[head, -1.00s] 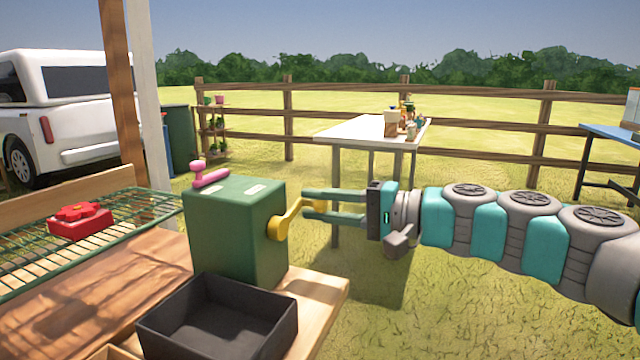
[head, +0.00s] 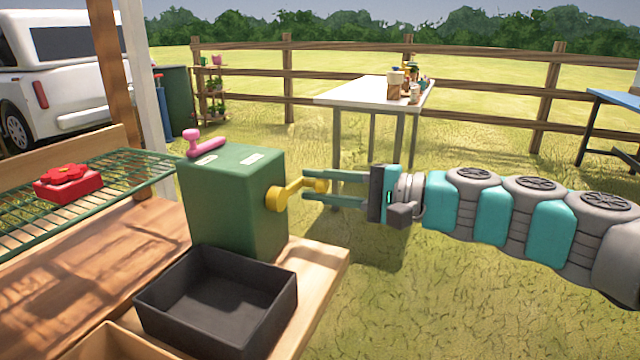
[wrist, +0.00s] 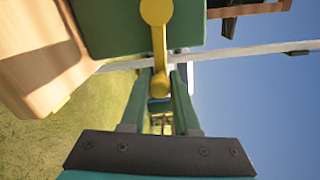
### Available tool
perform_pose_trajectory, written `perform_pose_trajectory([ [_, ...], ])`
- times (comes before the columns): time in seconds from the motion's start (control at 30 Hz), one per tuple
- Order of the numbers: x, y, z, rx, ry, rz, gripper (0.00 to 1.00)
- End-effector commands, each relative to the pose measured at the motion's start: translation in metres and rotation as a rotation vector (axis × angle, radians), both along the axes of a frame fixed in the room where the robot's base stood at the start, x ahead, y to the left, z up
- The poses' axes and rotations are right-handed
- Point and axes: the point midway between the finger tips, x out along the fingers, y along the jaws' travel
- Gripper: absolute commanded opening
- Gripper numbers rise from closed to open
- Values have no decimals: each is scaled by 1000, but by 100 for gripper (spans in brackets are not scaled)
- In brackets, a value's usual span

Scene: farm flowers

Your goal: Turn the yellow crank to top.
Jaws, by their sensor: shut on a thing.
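The yellow crank (head: 291,190) sticks out of the right side of the green box (head: 232,200). In the head view its arm slopes up from the hub to the knob at its outer end. My gripper (head: 308,186) reaches in from the right, its two fingers around the knob. In the wrist view the crank (wrist: 159,45) runs from its round hub at the top down to the knob, which sits between the fingertips of my gripper (wrist: 161,80). My gripper is shut on the knob.
A pink lever (head: 205,145) is on top of the box. A black open tray (head: 218,300) stands in front of it on the wooden bench (head: 315,275). A red flower-topped block (head: 68,183) rests on the green wire rack (head: 130,172). A white table (head: 360,92) stands behind.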

Motion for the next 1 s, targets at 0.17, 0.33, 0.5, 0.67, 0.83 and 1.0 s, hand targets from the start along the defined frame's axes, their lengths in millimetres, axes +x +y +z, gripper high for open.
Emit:
perform_pose_trajectory([
  [0.17,1,-1,0,-1,-1,-2,43],
  [0.33,0,0,0,-1,-1,-2,59],
  [0.5,0,0,0,-1,-1,-1,59],
  [0.67,-1,-5,0,-1,-2,-3,59],
  [0.83,-8,-24,1,-1,-2,-3,59],
  [1.0,-16,-49,2,-1,-3,-4,59],
])
